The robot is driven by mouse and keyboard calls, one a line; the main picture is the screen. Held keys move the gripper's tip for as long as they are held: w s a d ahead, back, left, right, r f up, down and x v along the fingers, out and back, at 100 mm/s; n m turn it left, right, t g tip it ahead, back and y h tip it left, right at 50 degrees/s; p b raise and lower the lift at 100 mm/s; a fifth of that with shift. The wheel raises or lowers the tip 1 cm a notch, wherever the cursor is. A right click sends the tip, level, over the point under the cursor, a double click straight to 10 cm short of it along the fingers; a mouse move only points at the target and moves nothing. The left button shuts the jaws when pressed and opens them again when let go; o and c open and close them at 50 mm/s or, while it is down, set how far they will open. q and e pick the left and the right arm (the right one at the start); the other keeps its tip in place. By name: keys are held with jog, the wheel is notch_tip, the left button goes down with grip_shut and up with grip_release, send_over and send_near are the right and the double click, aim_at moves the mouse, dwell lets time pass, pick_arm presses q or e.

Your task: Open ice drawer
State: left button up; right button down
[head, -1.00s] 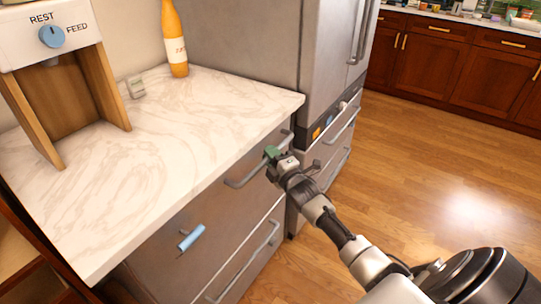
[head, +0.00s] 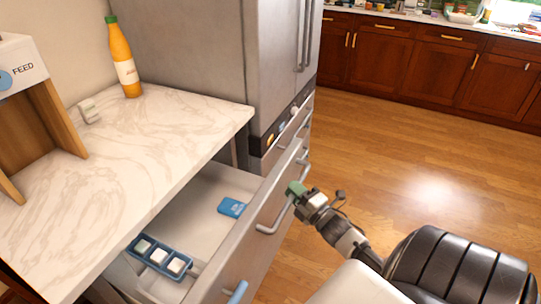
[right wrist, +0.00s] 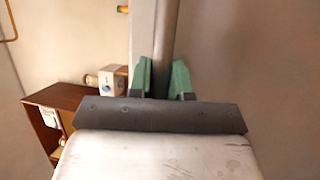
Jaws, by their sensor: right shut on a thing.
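The ice drawer (head: 245,252) under the marble counter stands pulled out, with its pale inside showing. An ice tray (head: 160,256) with three white cubes and a blue packet (head: 231,207) lie in it. My right gripper (head: 296,189) is at the far end of the drawer's bar handle (head: 272,222). In the right wrist view its green fingers (right wrist: 164,78) stand on either side of the bar and are shut on it. My left gripper is not in view.
The marble counter (head: 130,150) holds an orange bottle (head: 124,62), a small white block (head: 90,112) and a wooden dispenser marked FEED (head: 35,110). A steel fridge (head: 215,60) stands behind the drawer. The wooden floor to the right is clear.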

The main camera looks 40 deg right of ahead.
jog(key=s+d+p, duration=0.2)
jog(key=s+d, duration=0.3)
jog(key=s, duration=0.8)
jog(key=shift+s+d, duration=0.15)
jog(key=shift+d, duration=0.05)
jog(key=c, duration=1.1)
grip_release()
jog(key=shift+o, duration=0.2)
jog(key=s+f+b, duration=0.2)
jog(key=s, duration=0.8)
jog(key=shift+s, duration=0.35)
